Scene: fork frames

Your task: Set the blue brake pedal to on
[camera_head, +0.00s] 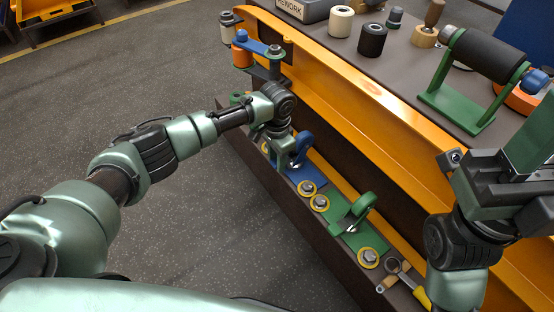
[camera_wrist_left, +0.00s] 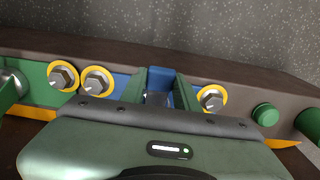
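The blue brake pedal (camera_head: 304,146) stands on a blue base on the dark ledge of the orange-sided bench. My left gripper (camera_head: 292,163) is down at this pedal, partly hiding it. In the left wrist view, the left gripper's two green fingers (camera_wrist_left: 160,92) stand on either side of an upright blue part of the pedal (camera_wrist_left: 161,76). Whether they press on it I cannot tell. My right gripper (camera_head: 535,150) is at the right edge, above the bench and away from the pedal; its fingertips are not clear.
A green pedal (camera_head: 350,214) sits nearer on the same ledge, with yellow-ringed bolts (camera_head: 368,258) around. A wrench (camera_head: 402,272) lies near the ledge's front end. A black roller on a green stand (camera_head: 465,110) and several small parts occupy the bench top. Open floor lies left.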

